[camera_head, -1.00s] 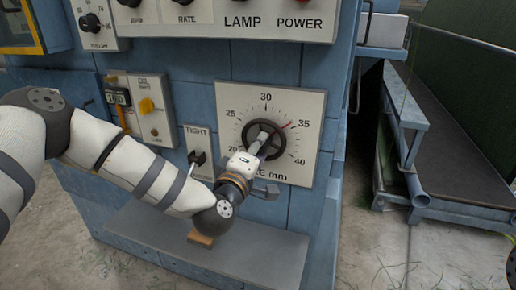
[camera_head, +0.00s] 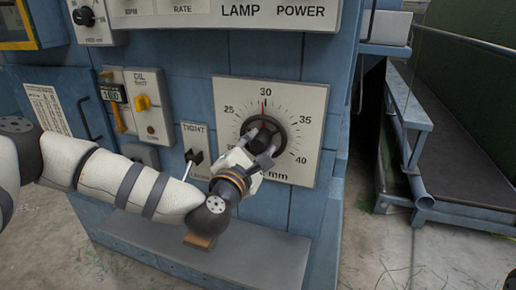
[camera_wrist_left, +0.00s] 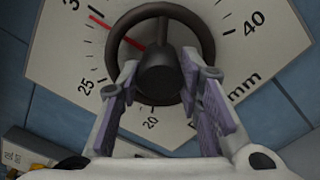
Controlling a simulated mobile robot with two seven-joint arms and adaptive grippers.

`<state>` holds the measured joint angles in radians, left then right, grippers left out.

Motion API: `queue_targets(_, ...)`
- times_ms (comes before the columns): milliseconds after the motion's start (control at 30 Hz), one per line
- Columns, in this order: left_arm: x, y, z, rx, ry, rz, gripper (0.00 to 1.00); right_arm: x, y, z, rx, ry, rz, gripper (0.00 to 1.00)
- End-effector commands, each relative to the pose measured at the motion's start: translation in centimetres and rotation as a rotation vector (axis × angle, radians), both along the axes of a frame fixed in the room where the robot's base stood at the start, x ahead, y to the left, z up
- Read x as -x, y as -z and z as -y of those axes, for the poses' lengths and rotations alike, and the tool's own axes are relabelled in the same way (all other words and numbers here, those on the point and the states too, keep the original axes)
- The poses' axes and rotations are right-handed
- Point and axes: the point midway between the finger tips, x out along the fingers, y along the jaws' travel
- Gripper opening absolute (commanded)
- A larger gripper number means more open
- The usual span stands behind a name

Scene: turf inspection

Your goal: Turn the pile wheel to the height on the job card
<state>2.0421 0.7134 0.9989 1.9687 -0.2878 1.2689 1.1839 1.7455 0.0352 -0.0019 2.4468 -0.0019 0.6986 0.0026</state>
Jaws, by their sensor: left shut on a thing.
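The pile wheel (camera_head: 249,126) is a dark round handwheel with a central hub on a white dial plate (camera_head: 310,103) marked from 20 to 40 mm. Its red pointer stands at about the 30 mark. My left gripper (camera_head: 262,151) is at the wheel's lower part and shut on it. In the left wrist view, the gripper's fingers (camera_wrist_left: 160,88) reach the wheel (camera_wrist_left: 207,35) on both sides of its hub. A white printed sheet (camera_head: 47,108), perhaps the job card, hangs on the cabinet's left; its text is too small to read.
A lever switch (camera_head: 193,158) labelled TIGHT sits left of the dial, close to my left arm. A grey ledge (camera_head: 215,252) runs below.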

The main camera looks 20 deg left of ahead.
Motion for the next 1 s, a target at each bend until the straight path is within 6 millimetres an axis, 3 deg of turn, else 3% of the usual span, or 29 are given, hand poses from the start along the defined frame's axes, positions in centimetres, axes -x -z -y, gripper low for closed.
queue_targets(1000,0.0,0.5,0.0,0.962,-0.002,-0.034,0.05,4.3,5.6,0.0,0.0,-0.005,-0.136,0.47)
